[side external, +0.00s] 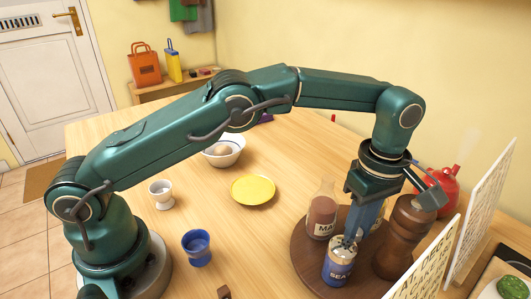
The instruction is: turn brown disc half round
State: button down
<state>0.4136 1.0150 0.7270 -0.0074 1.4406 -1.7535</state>
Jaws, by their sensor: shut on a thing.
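The brown disc (303,257) is a round wooden turntable at the table's right front. On it stand a glass jar (322,213) labelled "MA…", a dark blue jar (339,268) labelled "SEA…" with a pale top, and a tall brown wooden mill (401,240). My gripper (350,241) points down over the disc, between the glass jar and the mill. Its jaws are shut at the top of the blue jar, which stands upright at the disc's front. The jaws and jar hide part of the disc, and its right side is behind the mill.
White patterned panels (483,215) stand close on the right, near a red kettle-like thing (443,186). A yellow plate (253,190), a blue cup (197,247), a white egg cup (161,194) and a white bowl (223,152) stand left of the disc, with bare table between.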

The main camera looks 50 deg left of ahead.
jog(key=shift+r+n, duration=0.1)
jog(key=shift+n, duration=0.3)
dwell(0.4)
jog(key=c, duration=0.7)
grip_release()
